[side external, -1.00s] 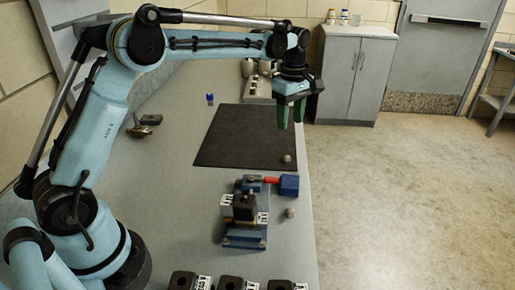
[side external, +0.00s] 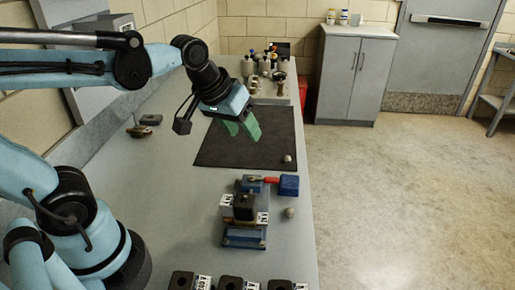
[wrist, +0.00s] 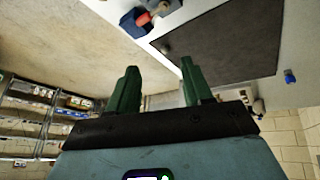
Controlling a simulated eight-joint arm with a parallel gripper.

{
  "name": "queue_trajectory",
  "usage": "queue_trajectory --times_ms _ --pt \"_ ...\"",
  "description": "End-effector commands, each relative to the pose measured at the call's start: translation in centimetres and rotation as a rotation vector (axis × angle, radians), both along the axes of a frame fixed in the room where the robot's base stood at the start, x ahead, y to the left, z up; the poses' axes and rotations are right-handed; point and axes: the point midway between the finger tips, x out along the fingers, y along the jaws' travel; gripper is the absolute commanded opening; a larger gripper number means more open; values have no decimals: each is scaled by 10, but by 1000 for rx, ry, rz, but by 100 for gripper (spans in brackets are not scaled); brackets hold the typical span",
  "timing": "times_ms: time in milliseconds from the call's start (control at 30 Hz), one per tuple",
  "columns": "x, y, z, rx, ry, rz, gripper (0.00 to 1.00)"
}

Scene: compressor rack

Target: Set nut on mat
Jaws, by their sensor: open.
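The dark mat (side external: 275,122) lies flat on the grey bench, and it also shows in the wrist view (wrist: 232,42). A small grey rounded piece, which looks like a nut (side external: 287,159), sits on the mat's near right corner. A similar grey piece (side external: 289,212) sits on the bench near its right edge, right of the blue fixture. I cannot tell their exact shape at this size. My gripper (side external: 243,130) has green fingers spread apart with nothing between them. It hangs tilted above the mat's left part. Both fingers show in the wrist view (wrist: 160,66).
The blue fixture (side external: 244,212) with a dark block stands in front of the mat, next to a red-handled blue part (side external: 288,185). Several dark blocks (side external: 230,283) line the near edge. Bottles and fittings (side external: 268,66) stand at the back. A small blue item (wrist: 290,76) lies beside the mat.

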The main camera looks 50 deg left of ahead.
Motion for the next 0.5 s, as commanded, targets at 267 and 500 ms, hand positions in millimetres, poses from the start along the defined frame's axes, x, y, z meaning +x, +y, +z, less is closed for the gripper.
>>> queue_trajectory --times_ms 267,500 --pt "-38 -4 -27 139 -109 -236 50" --pt "-42 -4 -32 165 -126 -275 50"
